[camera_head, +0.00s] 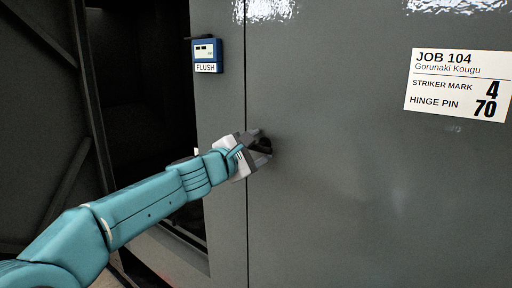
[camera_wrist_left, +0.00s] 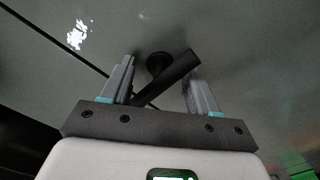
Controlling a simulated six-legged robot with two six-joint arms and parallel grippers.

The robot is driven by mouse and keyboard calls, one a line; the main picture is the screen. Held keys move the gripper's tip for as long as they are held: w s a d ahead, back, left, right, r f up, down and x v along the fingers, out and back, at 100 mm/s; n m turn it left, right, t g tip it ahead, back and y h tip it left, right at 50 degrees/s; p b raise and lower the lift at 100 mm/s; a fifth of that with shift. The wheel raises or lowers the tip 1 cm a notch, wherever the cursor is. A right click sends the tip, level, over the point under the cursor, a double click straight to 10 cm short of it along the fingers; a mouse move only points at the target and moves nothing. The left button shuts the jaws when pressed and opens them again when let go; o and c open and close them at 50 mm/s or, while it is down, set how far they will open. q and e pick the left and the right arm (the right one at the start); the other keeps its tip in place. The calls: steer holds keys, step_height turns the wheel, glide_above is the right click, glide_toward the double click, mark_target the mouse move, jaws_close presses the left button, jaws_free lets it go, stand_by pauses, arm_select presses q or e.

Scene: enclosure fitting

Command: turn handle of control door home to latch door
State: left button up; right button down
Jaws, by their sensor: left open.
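The control door (camera_head: 350,190) is a large grey panel filling the right of the head view, with a vertical seam along its left edge. Its dark handle (camera_wrist_left: 172,75) shows in the left wrist view as a black bar on a round hub, lying slanted between the fingers. In the head view the handle is mostly hidden by my left gripper (camera_head: 263,147). That gripper is open at the door face, near the seam, and its fingers (camera_wrist_left: 158,85) stand on either side of the handle. I cannot tell whether they touch it. My right gripper is not in view.
A blue gauge (camera_head: 206,50) above a "FLUSH" label sits on the frame left of the seam. A white job card (camera_head: 459,84) is on the door at the upper right. A dark opening (camera_head: 150,90) and an open dark panel (camera_head: 40,110) are at the left.

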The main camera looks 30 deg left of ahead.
arm_select(q)
jaws_close()
steer(key=shift+n, duration=0.3)
steer(key=n, duration=0.9)
steer(key=shift+p, duration=0.4)
steer(key=n+p, duration=0.1)
steer(key=n, duration=0.4)
steer(key=c, duration=0.9)
jaws_free()
steer(key=shift+n, duration=1.6)
steer(key=shift+c, duration=0.2)
steer(key=shift+o, duration=0.2)
steer(key=shift+p, duration=0.3)
